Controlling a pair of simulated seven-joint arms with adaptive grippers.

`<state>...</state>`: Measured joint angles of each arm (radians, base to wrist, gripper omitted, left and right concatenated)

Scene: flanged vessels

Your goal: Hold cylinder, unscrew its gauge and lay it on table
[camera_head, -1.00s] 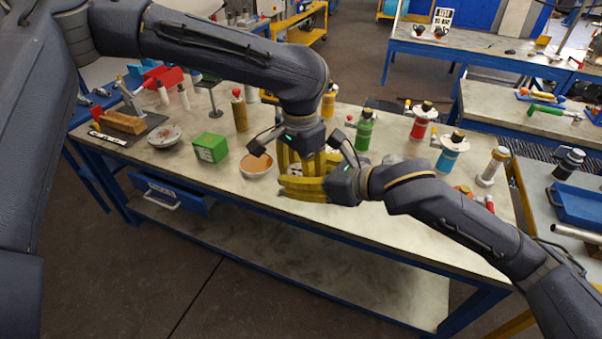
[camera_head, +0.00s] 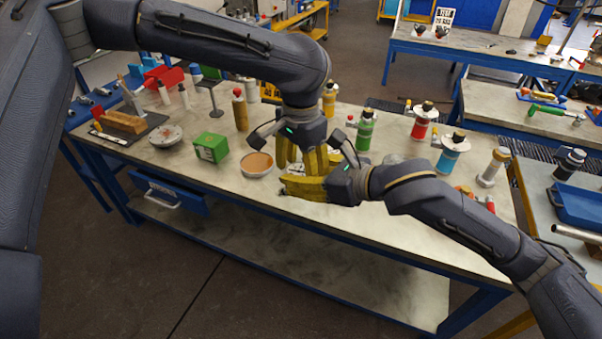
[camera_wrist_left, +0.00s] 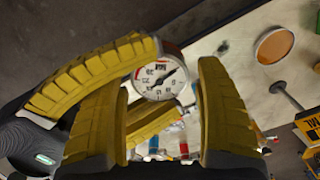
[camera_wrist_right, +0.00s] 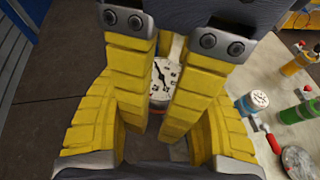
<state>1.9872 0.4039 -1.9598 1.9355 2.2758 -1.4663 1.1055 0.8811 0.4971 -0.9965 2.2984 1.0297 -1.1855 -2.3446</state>
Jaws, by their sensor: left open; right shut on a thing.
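The gauge has a round white dial with dark marks and a reddish rim. It shows in the left wrist view (camera_wrist_left: 160,80) and, partly covered, in the right wrist view (camera_wrist_right: 163,78). My left gripper (camera_head: 305,166) points down from above, its fingers open on either side of the gauge. My right gripper (camera_head: 288,186) comes in from the right, level, its yellow fingers shut below the gauge on what appears to be the cylinder. The cylinder's body is almost wholly hidden by fingers. Whether the gauge is still seated on it, I cannot tell.
On the table (camera_head: 330,235) an orange-filled bowl (camera_head: 257,165) and a green box (camera_head: 211,147) stand left of the grippers. A green bottle (camera_head: 366,130), a red one (camera_head: 423,121) and a blue-labelled one (camera_head: 452,152) stand to the right. The front table strip is clear.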

